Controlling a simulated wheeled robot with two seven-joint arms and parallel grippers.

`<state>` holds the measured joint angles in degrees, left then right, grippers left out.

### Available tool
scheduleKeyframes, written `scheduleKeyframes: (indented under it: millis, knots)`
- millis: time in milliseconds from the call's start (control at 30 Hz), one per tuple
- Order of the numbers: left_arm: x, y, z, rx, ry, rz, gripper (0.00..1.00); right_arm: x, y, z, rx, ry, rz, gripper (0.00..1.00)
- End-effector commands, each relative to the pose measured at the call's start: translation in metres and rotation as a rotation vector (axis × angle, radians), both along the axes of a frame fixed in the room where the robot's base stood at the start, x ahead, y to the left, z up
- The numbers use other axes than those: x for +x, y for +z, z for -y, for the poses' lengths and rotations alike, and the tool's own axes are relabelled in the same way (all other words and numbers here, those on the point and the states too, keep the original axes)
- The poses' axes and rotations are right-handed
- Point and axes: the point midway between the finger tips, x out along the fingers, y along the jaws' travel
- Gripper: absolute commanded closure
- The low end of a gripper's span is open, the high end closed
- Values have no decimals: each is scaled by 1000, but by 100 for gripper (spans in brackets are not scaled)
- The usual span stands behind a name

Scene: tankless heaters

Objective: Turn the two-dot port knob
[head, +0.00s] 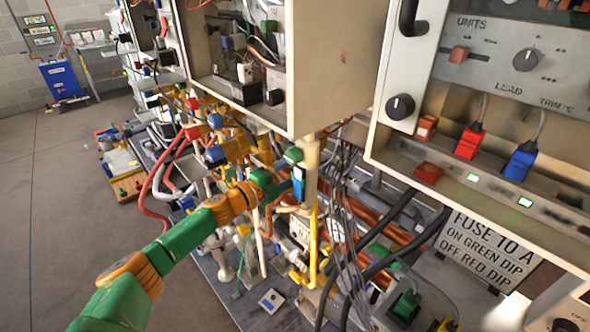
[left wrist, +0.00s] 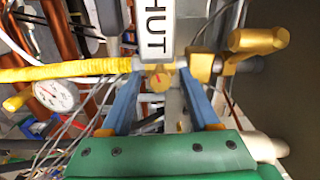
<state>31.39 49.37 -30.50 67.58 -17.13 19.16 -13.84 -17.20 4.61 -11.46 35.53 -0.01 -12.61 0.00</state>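My left arm comes in from the lower left in the head view, and its gripper (head: 296,178) is by the pipes under the middle cabinet. In the left wrist view the gripper's two blue fingers (left wrist: 158,88) are apart. A small yellow knob with a red mark (left wrist: 158,82) shows between the fingertips, in line with a pipe; I cannot tell whether they touch it. A white label reading "HUT" (left wrist: 155,38) is just above it. No two-dot mark is legible, so I cannot tell which knob is the two-dot one. My right gripper is not in view.
A yellow valve handle (left wrist: 255,40) is right of the fingers, and a white gauge (left wrist: 54,95) is at left. Hanging cables and a yellow pipe (head: 313,245) crowd the gripper. The right cabinet has black knobs (head: 400,107). Open floor (head: 60,210) is at left.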

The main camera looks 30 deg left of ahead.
Motion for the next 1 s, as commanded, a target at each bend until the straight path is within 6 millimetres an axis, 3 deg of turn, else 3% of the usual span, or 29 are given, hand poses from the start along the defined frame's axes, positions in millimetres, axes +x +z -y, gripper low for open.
scheduleKeyframes:
  millis: [167,533,1000]
  knots:
    - [-9,-3,-4,1,2,-2,38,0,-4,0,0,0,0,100]
    - [-60,-4,-22,1,1,-3,38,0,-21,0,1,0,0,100]
    - [-67,0,-23,0,0,0,38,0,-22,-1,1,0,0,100]
